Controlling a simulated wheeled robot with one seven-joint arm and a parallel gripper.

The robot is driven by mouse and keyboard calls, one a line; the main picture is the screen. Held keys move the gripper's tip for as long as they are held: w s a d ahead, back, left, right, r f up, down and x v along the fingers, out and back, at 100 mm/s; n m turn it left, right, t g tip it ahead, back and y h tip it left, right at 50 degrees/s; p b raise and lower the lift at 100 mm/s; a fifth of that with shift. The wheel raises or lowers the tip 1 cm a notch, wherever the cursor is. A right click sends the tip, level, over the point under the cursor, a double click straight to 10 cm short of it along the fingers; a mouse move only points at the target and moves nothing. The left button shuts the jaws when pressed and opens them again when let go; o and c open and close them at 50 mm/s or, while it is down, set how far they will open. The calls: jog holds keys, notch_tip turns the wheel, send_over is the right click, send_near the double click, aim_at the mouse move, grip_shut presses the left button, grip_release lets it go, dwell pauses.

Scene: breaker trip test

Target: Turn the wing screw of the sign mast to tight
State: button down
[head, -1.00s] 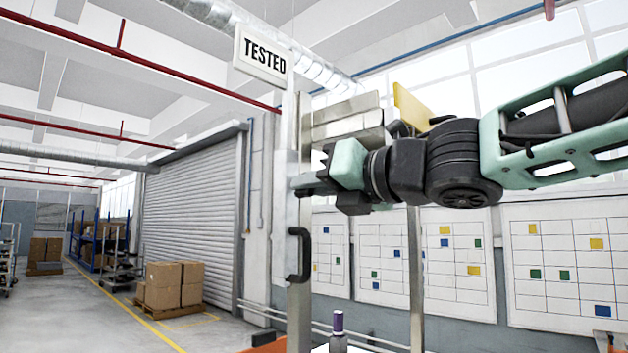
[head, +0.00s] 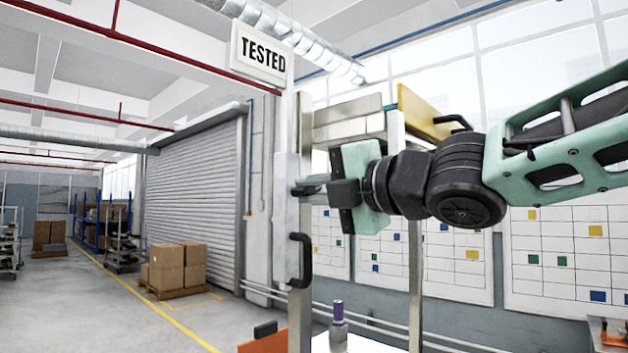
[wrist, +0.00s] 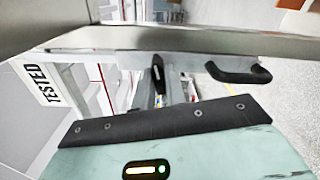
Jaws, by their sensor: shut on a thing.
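The sign shows sideways at the left of the wrist view (wrist: 42,84). My gripper (head: 309,186) points left in the head view, its fingers shut at the mast's right side, below the sign. The wing screw cannot be made out; the fingers hide it at the mast. In the wrist view, the dark fingers (wrist: 159,82) reach away from the teal gripper body to the mast, which runs across the picture.
A black handle (head: 302,260) sits on the frame below my gripper. Metal uprights (head: 416,290) and a yellow plate (head: 428,112) stand close by my wrist. A purple-capped bottle (head: 338,320) stands on the bench below. Cartons (head: 180,266) lie far off on the left.

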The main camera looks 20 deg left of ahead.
jog(key=shift+w+r+m+p, duration=0.1)
jog(key=shift+m+p, duration=2.95)
jog(key=shift+m, duration=2.2)
jog(key=shift+r+m+p, duration=0.1)
jog(key=shift+m+p, duration=2.95)
jog(key=shift+m, duration=2.2)
jog(key=shift+f, duration=0.1)
jog(key=c, duration=1.4)
grip_release()
jog(key=shift+c, duration=0.2)
jog(key=shift+d, duration=0.1)
jog(key=b+v, duration=0.2)
jog(key=v, duration=1.5)
